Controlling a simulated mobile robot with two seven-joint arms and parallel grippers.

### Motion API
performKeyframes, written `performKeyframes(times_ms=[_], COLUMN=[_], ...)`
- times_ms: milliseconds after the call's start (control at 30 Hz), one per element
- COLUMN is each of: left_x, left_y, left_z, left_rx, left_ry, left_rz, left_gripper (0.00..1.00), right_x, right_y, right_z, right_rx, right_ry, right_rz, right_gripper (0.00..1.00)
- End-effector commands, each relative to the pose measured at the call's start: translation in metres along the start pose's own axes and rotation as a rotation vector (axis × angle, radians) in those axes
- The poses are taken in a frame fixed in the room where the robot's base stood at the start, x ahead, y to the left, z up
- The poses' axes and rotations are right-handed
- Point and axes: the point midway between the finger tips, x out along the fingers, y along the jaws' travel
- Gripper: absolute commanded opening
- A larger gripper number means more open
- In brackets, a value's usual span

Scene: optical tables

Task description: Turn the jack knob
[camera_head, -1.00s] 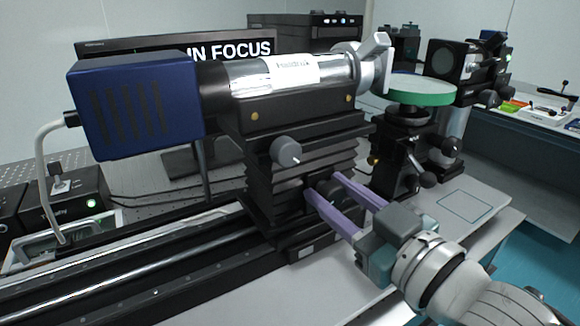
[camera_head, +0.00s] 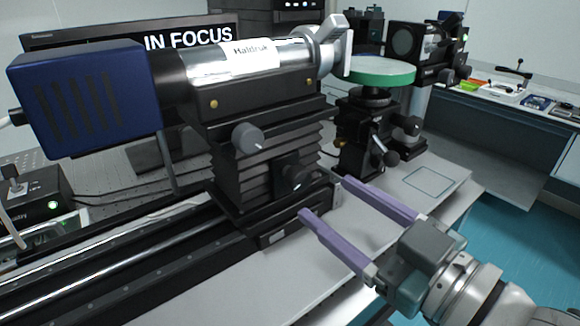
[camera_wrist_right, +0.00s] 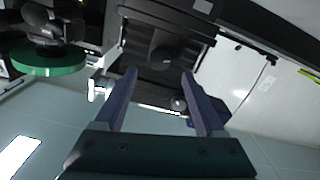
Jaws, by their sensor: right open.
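The black jack knob (camera_head: 297,176) sits on the front of the black bellows-sided jack (camera_head: 240,185), under the tube and blue camera. My right gripper (camera_head: 320,198) is open and empty, with its two purple fingers pointing at the jack. The fingertips are a little in front of the knob, apart from it. In the right wrist view the dark knob (camera_wrist_right: 164,58) shows beyond the gap between the fingers (camera_wrist_right: 158,82). A grey knob (camera_head: 248,138) sits higher on the mount. My left gripper is not in view.
The blue camera (camera_head: 85,98) and silver tube sit on top of the jack. A black rail (camera_head: 120,265) runs along the table at left. A green-rimmed disc (camera_head: 380,72) on a black post stands behind. The pale tabletop (camera_head: 300,285) in front is clear.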

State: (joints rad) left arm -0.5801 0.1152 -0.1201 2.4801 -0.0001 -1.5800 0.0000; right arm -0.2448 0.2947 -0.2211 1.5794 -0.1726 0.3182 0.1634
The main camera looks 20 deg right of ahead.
Motion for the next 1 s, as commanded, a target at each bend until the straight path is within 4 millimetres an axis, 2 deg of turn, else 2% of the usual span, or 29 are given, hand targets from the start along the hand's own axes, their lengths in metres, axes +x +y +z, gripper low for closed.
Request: performKeyframes(times_ms=[100,200,567,667,800,900,1000], left_x=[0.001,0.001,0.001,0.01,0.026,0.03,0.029], left_y=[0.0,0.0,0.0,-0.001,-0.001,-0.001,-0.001], left_z=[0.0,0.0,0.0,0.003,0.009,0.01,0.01], left_rx=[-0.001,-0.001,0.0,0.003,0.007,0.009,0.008], left_ry=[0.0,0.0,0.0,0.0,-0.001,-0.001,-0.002], left_rz=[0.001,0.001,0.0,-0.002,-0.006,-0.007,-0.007], left_gripper=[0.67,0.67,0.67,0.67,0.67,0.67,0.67], right_x=[-0.018,-0.026,-0.029,-0.032,-0.037,-0.038,-0.031], right_y=[0.0,0.0,0.0,0.001,0.001,0.0,0.0], right_z=[0.001,0.0,0.0,0.004,0.007,0.005,0.003], right_rx=[-0.001,-0.002,0.001,0.079,0.311,0.423,0.454], right_ry=[-0.002,0.0,0.001,0.005,0.007,0.002,0.003], right_rz=[-0.001,0.0,0.0,0.003,0.002,-0.001,-0.001], right_gripper=[0.72,0.72,0.72,0.72,0.72,0.72,0.72])
